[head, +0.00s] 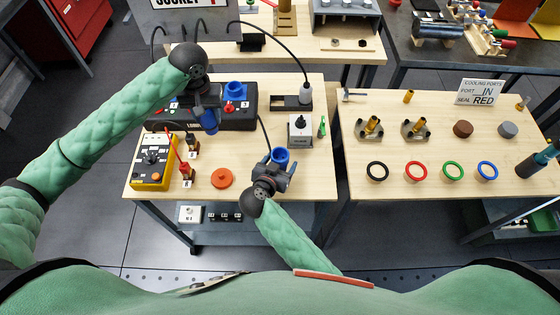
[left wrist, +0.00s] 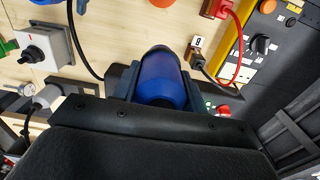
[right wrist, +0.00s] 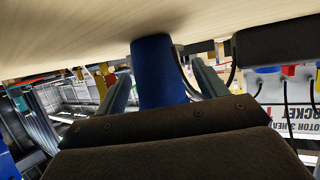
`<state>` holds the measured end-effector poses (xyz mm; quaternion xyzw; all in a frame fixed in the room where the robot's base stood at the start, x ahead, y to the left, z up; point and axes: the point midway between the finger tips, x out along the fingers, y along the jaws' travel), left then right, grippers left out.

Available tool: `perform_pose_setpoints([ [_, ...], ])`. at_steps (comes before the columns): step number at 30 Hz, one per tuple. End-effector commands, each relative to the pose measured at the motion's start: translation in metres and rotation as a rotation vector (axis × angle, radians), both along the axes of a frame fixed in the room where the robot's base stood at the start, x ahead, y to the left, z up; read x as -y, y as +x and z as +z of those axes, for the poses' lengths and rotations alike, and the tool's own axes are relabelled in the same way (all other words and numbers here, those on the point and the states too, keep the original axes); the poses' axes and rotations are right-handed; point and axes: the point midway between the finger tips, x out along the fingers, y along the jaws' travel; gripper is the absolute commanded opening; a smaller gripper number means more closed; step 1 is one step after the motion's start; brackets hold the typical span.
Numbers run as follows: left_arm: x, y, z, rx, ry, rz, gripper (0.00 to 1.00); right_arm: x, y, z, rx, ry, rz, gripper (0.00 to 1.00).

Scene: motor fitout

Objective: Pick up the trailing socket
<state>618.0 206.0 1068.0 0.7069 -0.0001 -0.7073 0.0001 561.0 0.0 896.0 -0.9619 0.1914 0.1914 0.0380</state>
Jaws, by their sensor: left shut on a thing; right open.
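A blue cylinder (head: 280,156), which looks like the trailing socket, is at the front of the left table, beside a black cable. My right gripper (head: 276,168) is open with its fingers on either side of it. In the right wrist view the blue cylinder (right wrist: 157,72) stands between the two spread fingers, with gaps beside it. My left gripper (head: 208,104) is shut on another blue cylindrical connector (head: 209,121), in front of the long black box (head: 240,119). In the left wrist view this connector (left wrist: 158,80) sits between the fingers; its dark end points away.
A yellow meter (head: 152,162), red and brown plugs (head: 187,170) and an orange disc (head: 222,178) lie left of my right gripper. A grey switch box (head: 300,130) stands behind it. The right table holds coloured rings (head: 416,171) and brass fittings (head: 372,127).

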Motion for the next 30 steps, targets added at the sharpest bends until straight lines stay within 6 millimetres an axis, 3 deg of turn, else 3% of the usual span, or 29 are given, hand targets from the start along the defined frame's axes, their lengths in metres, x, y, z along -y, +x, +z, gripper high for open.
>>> perform_pose_setpoints([
  [2, 0.0, 0.0, 0.0, 0.0, 0.0, 0.0, 0.17, 0.0, 0.0, 0.0, 0.0, 0.0, 0.0, 0.71],
  [9, 0.0, 0.0, 0.0, 0.0, 0.0, 0.0, 0.17, 0.0, 0.0, 0.0, 0.0, 0.0, 0.0, 0.26],
  [11, 0.0, 0.0, 0.0, 0.0, 0.0, 0.0, 0.17, 0.0, 0.0, 0.0, 0.0, 0.0, 0.0, 0.19],
  [21, 0.0, 0.0, -0.006, 0.0, 0.0, 0.0, 0.17, -0.001, 0.0, 0.005, 0.001, 0.002, -0.001, 0.18],
  [28, 0.0, 0.0, -0.028, 0.0, 0.0, 0.0, 0.17, 0.0, -0.001, 0.04, 0.004, 0.006, -0.002, 0.18],
  [30, 0.0, 0.0, -0.033, 0.0, 0.0, 0.0, 0.17, 0.016, -0.01, 0.047, 0.002, 0.002, -0.001, 0.18],
])
